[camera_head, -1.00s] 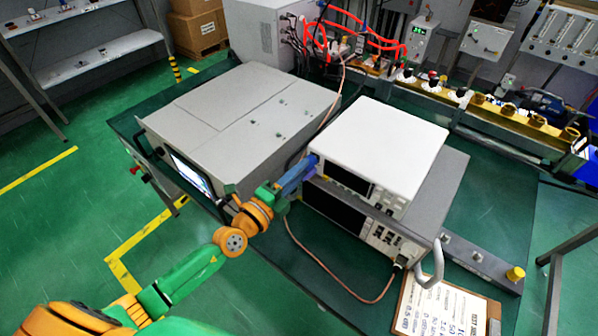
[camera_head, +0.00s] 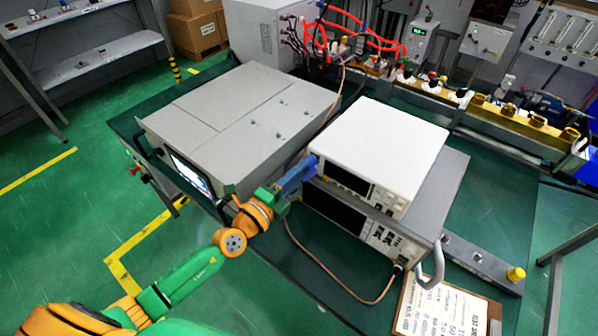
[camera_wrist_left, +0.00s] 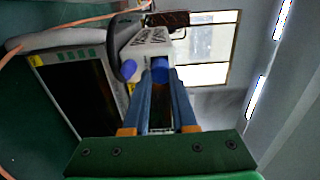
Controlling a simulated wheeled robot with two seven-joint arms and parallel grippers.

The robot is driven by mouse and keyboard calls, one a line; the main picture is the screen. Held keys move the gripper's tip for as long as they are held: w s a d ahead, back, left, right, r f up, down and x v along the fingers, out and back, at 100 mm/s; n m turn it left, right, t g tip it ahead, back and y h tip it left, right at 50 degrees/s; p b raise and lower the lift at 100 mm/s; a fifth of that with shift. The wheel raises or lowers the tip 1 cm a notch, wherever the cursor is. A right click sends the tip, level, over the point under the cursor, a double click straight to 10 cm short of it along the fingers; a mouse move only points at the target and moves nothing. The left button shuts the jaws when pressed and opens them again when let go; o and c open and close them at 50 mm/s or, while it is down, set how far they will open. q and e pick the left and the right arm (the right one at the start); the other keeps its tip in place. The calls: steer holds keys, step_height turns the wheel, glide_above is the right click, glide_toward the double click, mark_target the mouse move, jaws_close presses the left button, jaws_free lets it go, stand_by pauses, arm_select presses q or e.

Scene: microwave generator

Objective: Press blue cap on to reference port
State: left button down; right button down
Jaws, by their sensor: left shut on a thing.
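My left gripper (camera_head: 304,170) is at the front left corner of the white instrument (camera_head: 385,140), which sits on a grey one (camera_head: 455,185). In the left wrist view the blue fingers (camera_wrist_left: 161,74) are shut on a blue cap (camera_wrist_left: 160,66) held between their tips, close to the instrument's front face. A second round blue piece (camera_wrist_left: 128,69) shows just left of the fingers. The reference port cannot be made out; the fingers and cap cover the spot in front of them. My right gripper is not in view.
A large grey unit with a screen (camera_head: 245,105) stands left of the instruments. A copper-coloured cable (camera_head: 325,272) loops in front of them to a connector. A clipboard (camera_head: 440,310) lies at the front right. A rail of yellow fittings (camera_head: 505,112) runs along the back.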

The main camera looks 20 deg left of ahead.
arm_select(q)
steer(key=shift+w, duration=0.2)
stand_by(0.6)
steer(key=c, duration=0.6)
jaws_free()
steer(key=shift+w+d, duration=0.1)
steer(key=shift+c, duration=0.2)
steer(key=b+v, duration=0.2)
steer(key=v, duration=0.5)
